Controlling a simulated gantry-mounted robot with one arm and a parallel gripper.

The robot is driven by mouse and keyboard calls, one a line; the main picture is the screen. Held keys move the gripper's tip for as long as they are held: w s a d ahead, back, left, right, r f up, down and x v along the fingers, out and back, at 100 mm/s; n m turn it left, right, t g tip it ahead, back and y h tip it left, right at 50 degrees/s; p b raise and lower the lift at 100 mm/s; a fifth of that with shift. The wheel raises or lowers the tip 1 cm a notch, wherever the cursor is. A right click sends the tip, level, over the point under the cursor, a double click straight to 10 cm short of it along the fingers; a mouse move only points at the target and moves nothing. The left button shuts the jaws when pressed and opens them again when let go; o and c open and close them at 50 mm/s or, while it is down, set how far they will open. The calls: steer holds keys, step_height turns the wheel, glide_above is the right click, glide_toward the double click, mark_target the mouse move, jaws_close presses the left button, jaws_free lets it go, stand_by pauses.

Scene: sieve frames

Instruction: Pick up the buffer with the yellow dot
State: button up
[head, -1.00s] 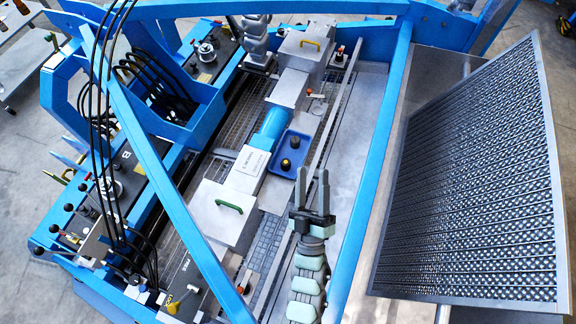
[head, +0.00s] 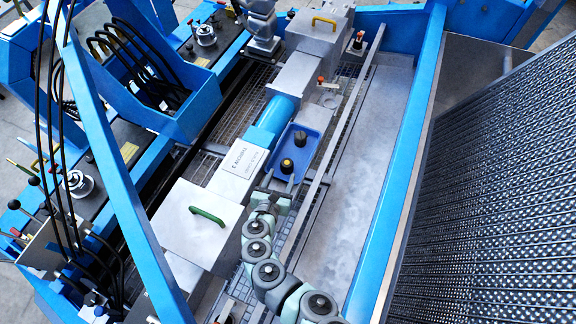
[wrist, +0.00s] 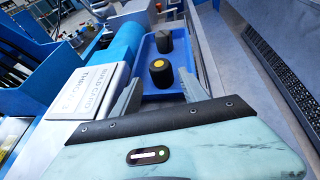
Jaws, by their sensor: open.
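The buffer with the yellow dot (head: 286,166) is a short black cylinder standing in the near part of a small blue tray (head: 312,152). In the wrist view, this buffer (wrist: 161,74) shows a yellow dot on its top and appears between my fingers. A second black buffer (head: 300,138) stands behind it in the tray; no yellow shows on it in the wrist view (wrist: 166,41). My gripper (head: 280,180) is open and empty at the tray's near end. Its two grey fingers (wrist: 162,80) spread either side of the near buffer, with no clear contact.
A blue cylinder with a white lettered box (head: 240,158) lies left of the tray. A metal box with a green handle (head: 200,215) is at the near left. A long rail (head: 335,135) runs close along the tray's right side. A grey trough lies beyond it.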

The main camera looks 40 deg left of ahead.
mark_target(289, 159)
steer(key=b+x, duration=0.1)
steer(key=x, duration=0.9)
steer(key=shift+d+f+b, duration=0.1)
steer(key=shift+b, duration=0.25)
steer(key=shift+w+a+f, duration=0.1)
steer(key=shift+w+a, duration=0.1)
steer(key=shift+a, duration=0.05)
jaws_close()
